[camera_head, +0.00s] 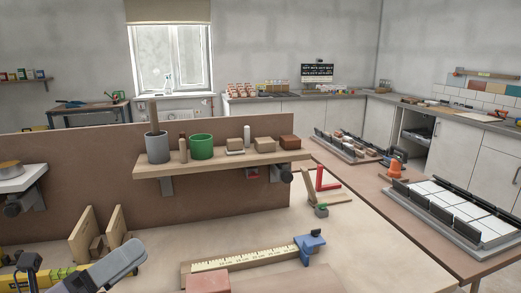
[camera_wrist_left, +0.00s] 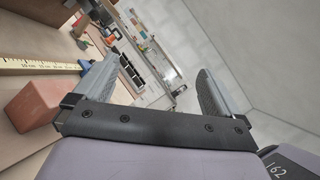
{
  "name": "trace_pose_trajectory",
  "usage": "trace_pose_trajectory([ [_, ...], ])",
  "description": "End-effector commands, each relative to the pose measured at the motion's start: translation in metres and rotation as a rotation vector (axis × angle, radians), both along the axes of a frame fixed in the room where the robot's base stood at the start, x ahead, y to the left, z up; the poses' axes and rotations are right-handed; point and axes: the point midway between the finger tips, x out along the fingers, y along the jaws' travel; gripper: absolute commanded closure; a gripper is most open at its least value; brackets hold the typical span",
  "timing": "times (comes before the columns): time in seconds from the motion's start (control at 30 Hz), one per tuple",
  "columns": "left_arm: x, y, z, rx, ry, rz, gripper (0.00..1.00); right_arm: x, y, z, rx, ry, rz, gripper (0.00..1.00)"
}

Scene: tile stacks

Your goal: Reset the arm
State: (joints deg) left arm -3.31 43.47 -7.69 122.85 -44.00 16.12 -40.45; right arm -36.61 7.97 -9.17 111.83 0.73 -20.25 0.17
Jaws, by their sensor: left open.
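My left gripper (camera_head: 115,264) shows at the bottom left of the head view as a grey finger held over the bench, near a yellow level. In the left wrist view the left gripper (camera_wrist_left: 158,80) has its two grey fingers wide apart with nothing between them. A reddish block (camera_wrist_left: 38,102) and a yellow ruler (camera_wrist_left: 35,66) lie beyond and to the left of the fingers there. My right gripper is in neither view.
On the bench, the ruler (camera_head: 238,258) with a blue end clamp (camera_head: 309,247) lies near the reddish block (camera_head: 208,282). A wooden shelf (camera_head: 222,161) holds cups and blocks. A tile tray (camera_head: 462,215) stands at right. The bench's middle is mostly clear.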

Motion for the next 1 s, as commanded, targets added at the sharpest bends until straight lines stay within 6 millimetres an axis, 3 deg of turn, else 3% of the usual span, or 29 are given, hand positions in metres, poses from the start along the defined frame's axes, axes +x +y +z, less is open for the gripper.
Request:
trace_pose_trajectory([
  [0.23,0.013,0.041,-0.032,-0.539,0.375,0.297,0.02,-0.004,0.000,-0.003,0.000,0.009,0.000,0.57],
  [0.47,-0.006,0.073,-0.105,-0.993,0.766,0.590,0.02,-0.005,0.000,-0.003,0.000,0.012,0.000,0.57],
  [0.7,-0.070,0.074,-0.194,-1.387,1.189,0.932,0.02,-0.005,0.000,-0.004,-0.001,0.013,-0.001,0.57],
  [0.8,-0.101,0.066,-0.220,-1.498,1.337,1.063,0.02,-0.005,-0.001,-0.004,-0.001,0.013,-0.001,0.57],
  [1.0,-0.154,0.048,-0.249,-1.628,1.554,1.272,0.02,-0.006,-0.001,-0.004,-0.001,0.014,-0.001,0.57],
])
